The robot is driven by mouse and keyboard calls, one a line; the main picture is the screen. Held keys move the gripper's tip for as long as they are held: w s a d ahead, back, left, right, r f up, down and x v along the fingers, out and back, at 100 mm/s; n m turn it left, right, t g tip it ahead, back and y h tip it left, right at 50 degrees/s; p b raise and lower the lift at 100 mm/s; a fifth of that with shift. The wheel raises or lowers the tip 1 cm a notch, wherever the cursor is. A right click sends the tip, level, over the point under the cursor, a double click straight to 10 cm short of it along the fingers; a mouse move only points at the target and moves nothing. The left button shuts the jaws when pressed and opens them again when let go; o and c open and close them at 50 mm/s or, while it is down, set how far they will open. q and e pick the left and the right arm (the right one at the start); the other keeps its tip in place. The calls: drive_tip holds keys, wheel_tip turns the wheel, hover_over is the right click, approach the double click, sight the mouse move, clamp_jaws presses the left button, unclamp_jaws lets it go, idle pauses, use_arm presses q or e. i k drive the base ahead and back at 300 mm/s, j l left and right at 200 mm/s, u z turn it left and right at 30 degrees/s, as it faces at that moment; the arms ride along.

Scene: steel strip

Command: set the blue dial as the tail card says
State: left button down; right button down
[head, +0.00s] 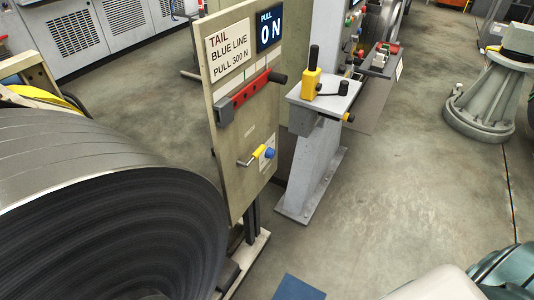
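The tail card (228,50) is a white card at the top of a beige upright board (228,140); it reads "TAIL BLUE LINE PULL 300 N". Right of it, a dark blue display (269,27) reads "PULL 0 N". The blue dial (269,153) is a small blue knob low on the board, against a small white plate. Its scale marks are too small to read. A yellow-handled lever (258,152) sits just left of the dial. A red bar (250,93) with a dark handle crosses the board above.
A large dark steel coil (110,220) fills the lower left, close to the board. A grey pedestal (318,130) with a yellow-and-black lever (311,78) stands right of the board. A blue patch (298,288) lies on the floor at the bottom. Open floor lies to the right.

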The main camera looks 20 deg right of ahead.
sight(269, 154)
drive_tip(key=i+l, duration=0.15)
drive_tip(key=l, duration=0.2)
drive_tip(key=i+l, duration=0.15)
drive_tip(key=l, duration=0.15)
drive_tip(key=i+l, duration=0.1)
drive_tip(key=l, duration=0.25)
drive_tip(key=i+l+u, duration=0.1)
drive_tip(key=l, duration=0.25)
drive_tip(key=i+l, duration=0.2)
drive_tip(key=l, duration=0.15)
drive_tip(key=i+l, duration=0.1)
drive_tip(key=l, duration=0.25)
